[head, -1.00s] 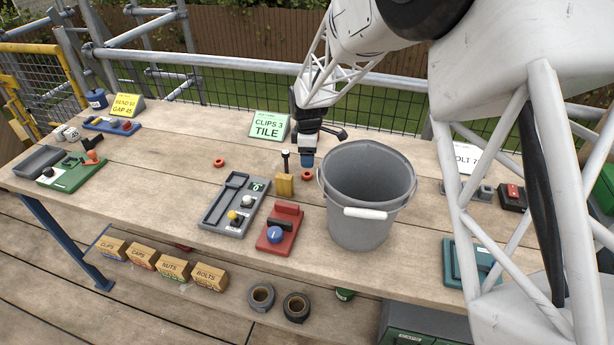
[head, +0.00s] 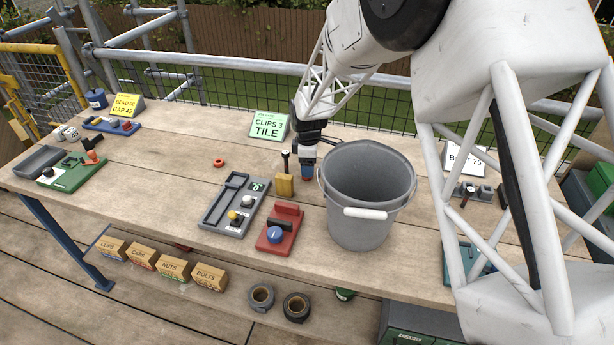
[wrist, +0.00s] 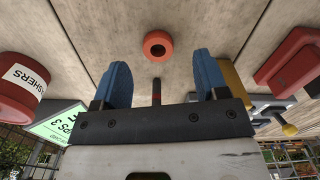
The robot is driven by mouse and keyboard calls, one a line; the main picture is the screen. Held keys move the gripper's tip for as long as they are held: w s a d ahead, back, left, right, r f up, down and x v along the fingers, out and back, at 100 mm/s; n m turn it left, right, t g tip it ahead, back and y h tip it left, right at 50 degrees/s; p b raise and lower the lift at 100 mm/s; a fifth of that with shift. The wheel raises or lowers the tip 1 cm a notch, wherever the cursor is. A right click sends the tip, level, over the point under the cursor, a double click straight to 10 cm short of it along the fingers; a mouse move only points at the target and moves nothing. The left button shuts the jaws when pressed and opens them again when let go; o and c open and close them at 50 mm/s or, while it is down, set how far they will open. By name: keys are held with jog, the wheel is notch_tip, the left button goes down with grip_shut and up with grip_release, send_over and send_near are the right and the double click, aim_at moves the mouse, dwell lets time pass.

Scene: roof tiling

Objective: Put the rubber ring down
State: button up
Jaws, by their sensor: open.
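The orange-red rubber ring (wrist: 158,46) lies flat on the wooden table top in the wrist view. It is just beyond my two blue fingertips, centred between them and not touching either. My gripper (wrist: 160,68) is open, with a clear gap between its fingers. In the head view my gripper (head: 307,174) points down close over the table, between the yellow block and the grey bucket, and mostly hides this ring. A second orange-red ring (head: 219,162) lies on the table further left.
The grey bucket (head: 366,225) stands close right of my gripper. The yellow block (head: 284,186) is close on its left. A red dial plate (head: 279,230) and grey tray (head: 232,212) lie nearer. A red washers tub (wrist: 22,90) shows in the wrist view. The table's left middle is clear.

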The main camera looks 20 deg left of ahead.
jog(key=shift+w+f, duration=0.15)
jog(key=shift+f, duration=1.75)
jog(key=c, duration=1.1)
jog(key=shift+r, duration=0.1)
jog(key=shift+r, duration=4.9)
jog(key=shift+d, duration=0.1)
jog(key=shift+w+d+r+m, duration=2.45)
jog(key=shift+d+m, duration=1)
jog(key=shift+d, duration=3.15)
jog(key=shift+w+d+r+m, duration=2.4)
jog(key=shift+d+m, duration=1)
jog(key=shift+d, duration=3.2)
jog(key=shift+w+d+r+m, duration=2.1)
jog(key=shift+w+d+m, duration=1)
jog(key=shift+d, duration=3.5)
